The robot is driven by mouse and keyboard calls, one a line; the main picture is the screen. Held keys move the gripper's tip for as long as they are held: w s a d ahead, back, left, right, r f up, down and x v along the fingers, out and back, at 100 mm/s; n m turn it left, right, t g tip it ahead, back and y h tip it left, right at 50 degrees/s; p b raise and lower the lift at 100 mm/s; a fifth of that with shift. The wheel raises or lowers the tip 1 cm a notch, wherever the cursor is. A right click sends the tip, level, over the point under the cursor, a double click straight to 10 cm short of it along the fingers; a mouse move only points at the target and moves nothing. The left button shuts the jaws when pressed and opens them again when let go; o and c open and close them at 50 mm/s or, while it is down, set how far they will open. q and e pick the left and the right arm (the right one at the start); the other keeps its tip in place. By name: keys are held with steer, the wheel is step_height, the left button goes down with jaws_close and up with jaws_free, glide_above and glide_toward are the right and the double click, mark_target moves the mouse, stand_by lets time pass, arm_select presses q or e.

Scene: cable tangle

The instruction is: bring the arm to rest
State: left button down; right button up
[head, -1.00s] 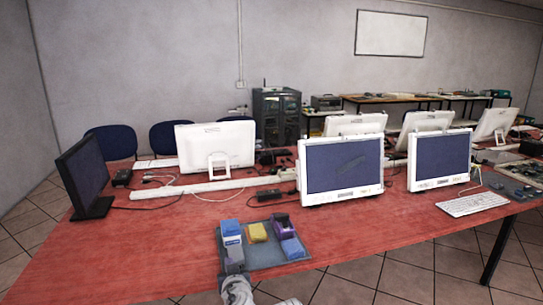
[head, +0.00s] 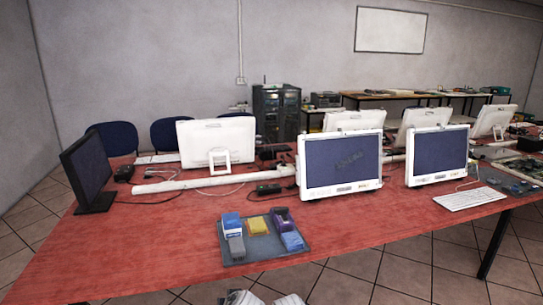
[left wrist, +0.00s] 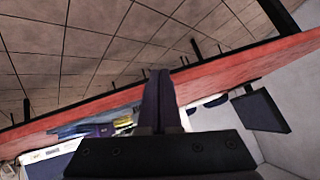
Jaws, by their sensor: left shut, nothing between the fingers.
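My left gripper (left wrist: 158,95) shows in the left wrist view with its dark fingers closed together and nothing between them. It is clear of the table, whose red edge crosses behind it. In the head view its fingers do not show; only pale parts of my arms appear at the bottom edge. My right gripper is in neither view. Cables (head: 160,200) lie on the red table (head: 150,245) behind the tray, near a black adapter (head: 268,189).
A grey tray (head: 262,247) near the front edge holds blue, yellow and purple items. White monitors (head: 340,165) and a dark monitor (head: 86,175) stand on the table. A keyboard (head: 470,199) lies at right. The red table's front left is clear.

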arm_select(q)
steer(key=s+d+f+m+g+h, duration=0.1)
steer(key=s+d+f+m+g, duration=0.25)
steer(key=s, duration=0.35)
steer(key=s+d+f+m+g+h, duration=0.2)
steer(key=s+d+f+g, duration=0.15)
steer(key=s, duration=0.35)
step_height(320, 180, up, 17)
steer(key=g+p, duration=0.1)
steer(key=p, duration=1.5)
steer(key=shift+s+p, duration=0.3)
steer(key=shift+s, duration=0.15)
steer(key=shift+a, duration=0.1)
